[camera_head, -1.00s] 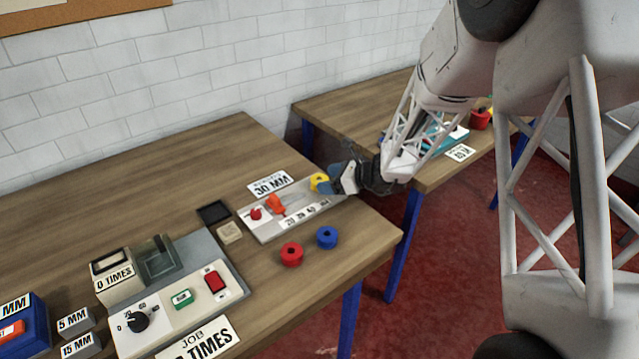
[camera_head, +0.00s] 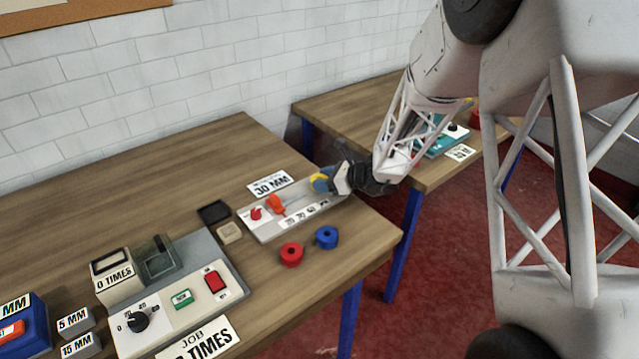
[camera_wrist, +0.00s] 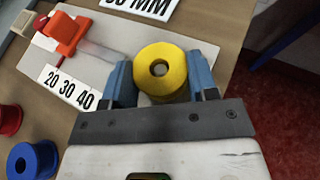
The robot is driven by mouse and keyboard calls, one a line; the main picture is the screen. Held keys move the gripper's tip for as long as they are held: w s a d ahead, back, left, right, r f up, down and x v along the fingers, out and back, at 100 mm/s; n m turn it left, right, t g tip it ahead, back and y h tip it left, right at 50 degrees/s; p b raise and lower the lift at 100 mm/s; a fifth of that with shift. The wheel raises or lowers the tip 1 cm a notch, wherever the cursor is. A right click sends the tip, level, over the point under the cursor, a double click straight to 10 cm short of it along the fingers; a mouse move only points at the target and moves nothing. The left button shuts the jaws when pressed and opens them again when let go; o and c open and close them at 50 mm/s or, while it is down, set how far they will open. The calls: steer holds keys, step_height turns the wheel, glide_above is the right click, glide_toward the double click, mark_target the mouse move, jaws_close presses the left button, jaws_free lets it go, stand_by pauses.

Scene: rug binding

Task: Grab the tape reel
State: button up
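A yellow tape reel (camera_wrist: 161,68) with a centre hole stands at the right end of the grey device with the orange handle. In the head view the yellow reel (camera_head: 318,176) is partly hidden by a blue fingertip. My gripper (camera_wrist: 161,78) has its two blue fingers on either side of this reel, very close to it. A narrow gap shows at the left finger; the right finger looks nearly touching. A red reel (camera_head: 291,254) and a blue reel (camera_head: 327,237) lie on the table in front of the device.
The grey device (camera_head: 262,229) carries a red knob and number labels. A "30 MM" sign (camera_head: 270,184) lies behind it. A grey counter machine (camera_head: 205,250) stands at left. The table's right edge is close to my gripper, and a second table (camera_head: 340,105) stands beyond.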

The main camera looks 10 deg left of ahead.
steer(key=c, duration=0.5)
steer(key=shift+o, duration=0.2)
steer(key=shift+r, duration=0.2)
steer(key=shift+r, duration=0.5)
steer(key=shift+s+d+r, duration=0.1)
steer(key=shift+s+r, duration=0.1)
steer(key=shift+r, duration=0.35)
steer(key=shift+s+d+r, duration=0.1)
steer(key=shift+s+r, duration=0.1)
steer(key=shift+r, duration=0.35)
steer(key=s+d, duration=0.1)
steer(key=s, duration=0.3)
steer(key=s+d+r, duration=0.1)
steer(key=s+d, duration=0.1)
steer(key=s, duration=0.3)
steer(key=s+d, duration=0.2)
steer(key=s, duration=0.3)
steer(key=shift+s+r, duration=0.15)
steer(key=shift+r, duration=0.05)
